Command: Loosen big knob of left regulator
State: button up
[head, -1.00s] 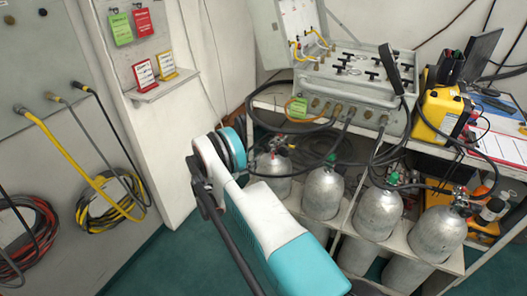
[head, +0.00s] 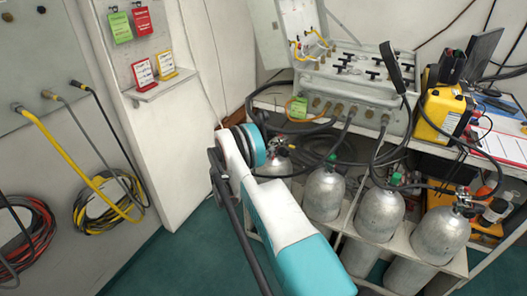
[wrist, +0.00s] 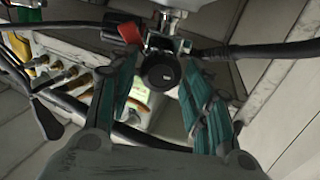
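In the wrist view a round black knob (wrist: 160,72) on a metal valve fitting sits between the fingertips of my gripper (wrist: 157,66). The gripper is open, with one teal-padded finger on each side of the knob. I cannot tell whether either pad touches it. A red part (wrist: 129,32) shows beside the fitting. In the head view the leftmost cylinder (head: 274,163) stands in the rack, with its regulator (head: 278,144) on top. My arm's white and teal link hides part of that cylinder, and the gripper is not visible there.
A black hose (wrist: 262,46) runs from the fitting to the right in the wrist view. The control panel (head: 350,78) stands on the shelf above several grey cylinders (head: 324,192). More hoses loop in front of them. The floor (head: 190,245) at left is clear.

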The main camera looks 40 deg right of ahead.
jog(key=c, duration=0.5)
jog(key=shift+n, duration=0.3)
jog(key=m, duration=2.1)
jog(key=shift+s+f+m, duration=0.25)
jog(key=shift+f+m, duration=0.05)
jog(key=shift+m, duration=0.1)
dwell(2.1)
dwell(0.4)
